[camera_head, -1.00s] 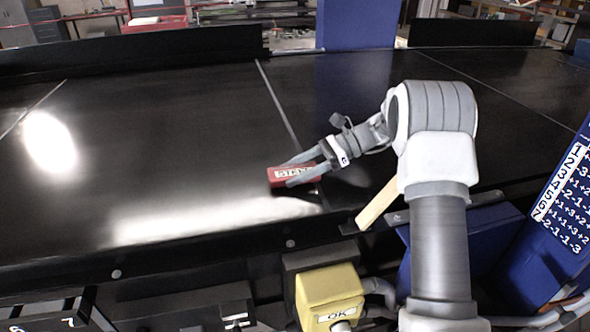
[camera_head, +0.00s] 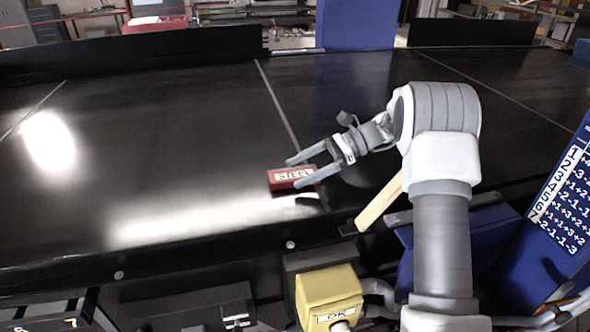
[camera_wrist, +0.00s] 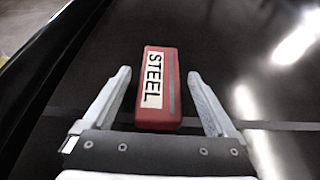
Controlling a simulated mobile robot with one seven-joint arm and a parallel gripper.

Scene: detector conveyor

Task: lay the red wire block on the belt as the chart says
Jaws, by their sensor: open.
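A red block (camera_head: 291,178) lies flat on the black belt (camera_head: 180,150), near a seam line. Its white label reads STEEL in the wrist view (camera_wrist: 158,88). My gripper (camera_head: 302,172) is open above and beside the block in the head view. In the wrist view my gripper's fingers (camera_wrist: 160,80) stand apart on either side of the block's near part, with gaps on both sides. The chart (camera_head: 565,200) is a blue board at the right edge with white numbered rows, partly cut off.
A yellow box (camera_head: 328,292) with a label and a button stands below the belt's front edge. A dark raised guard (camera_head: 130,50) runs along the belt's far side. A wooden strip (camera_head: 379,203) sits at the front edge. The belt left of the block is clear.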

